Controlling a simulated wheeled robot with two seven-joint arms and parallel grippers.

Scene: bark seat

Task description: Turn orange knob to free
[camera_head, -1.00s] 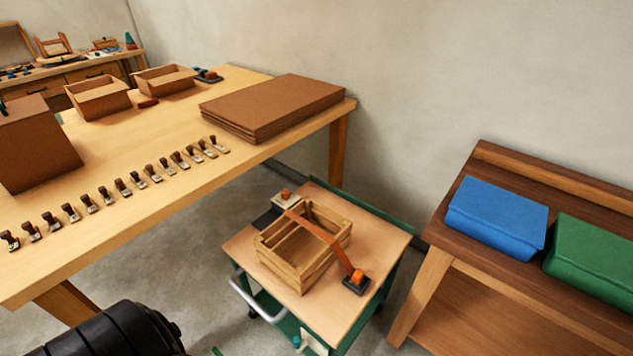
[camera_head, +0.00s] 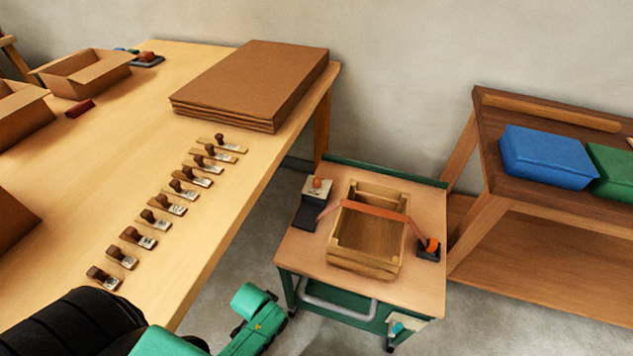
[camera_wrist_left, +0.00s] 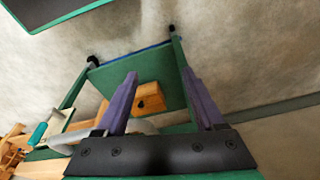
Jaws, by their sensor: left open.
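An orange knob (camera_head: 432,245) stands on a small dark base at the right side of the cart top. A second orange knob (camera_head: 318,183) sits on a small pale block at the cart's back left. An orange strap (camera_head: 375,210) runs across the open wooden crate (camera_head: 365,262) towards the right knob. My left gripper (camera_wrist_left: 160,73) shows in the left wrist view with its two purple fingers apart and empty, low beside the cart frame, touching neither knob. Its jaws do not show in the head view. My right gripper is not in view.
The wooden-topped green cart (camera_head: 300,252) has a grey handle (camera_head: 335,305) in front. A long table (camera_head: 130,185) with stamps and stacked cardboard (camera_head: 255,85) is on the left. A dark shelf (camera_head: 500,180) with blue (camera_head: 548,155) and green boxes is on the right. Floor shows between them.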

